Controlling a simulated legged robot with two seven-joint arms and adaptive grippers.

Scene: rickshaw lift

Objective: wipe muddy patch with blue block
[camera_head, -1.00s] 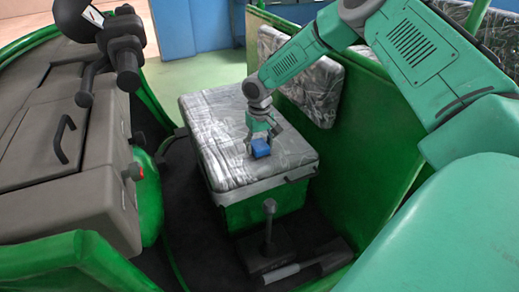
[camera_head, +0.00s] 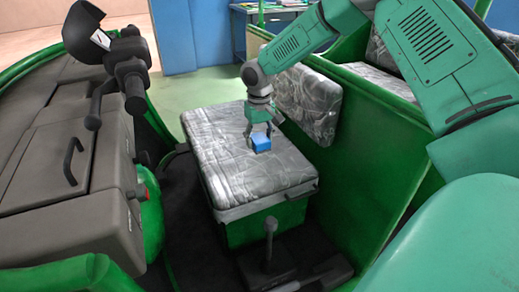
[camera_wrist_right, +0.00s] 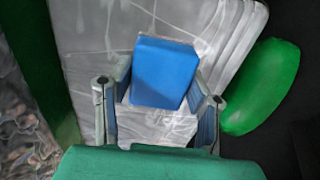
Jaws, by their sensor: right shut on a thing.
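The blue block (camera_head: 261,143) is on top of the grey patterned seat (camera_head: 235,178), toward its far right part. My right gripper (camera_head: 259,134) points down and is shut on the block. In the right wrist view the blue block (camera_wrist_right: 163,72) sits between the two fingers of the gripper (camera_wrist_right: 160,92), over the seat surface (camera_wrist_right: 110,40). Pale streaks and smears show on the seat, but I cannot tell a distinct muddy patch from the pattern. The seat under the block is hidden. My left gripper is not in view.
A padded backrest (camera_head: 309,104) and a green side wall (camera_head: 345,170) stand right of the seat. The grey dash with a handle (camera_head: 71,160) and handlebar (camera_head: 130,75) are at left. A lever (camera_head: 270,240) stands in front of the seat.

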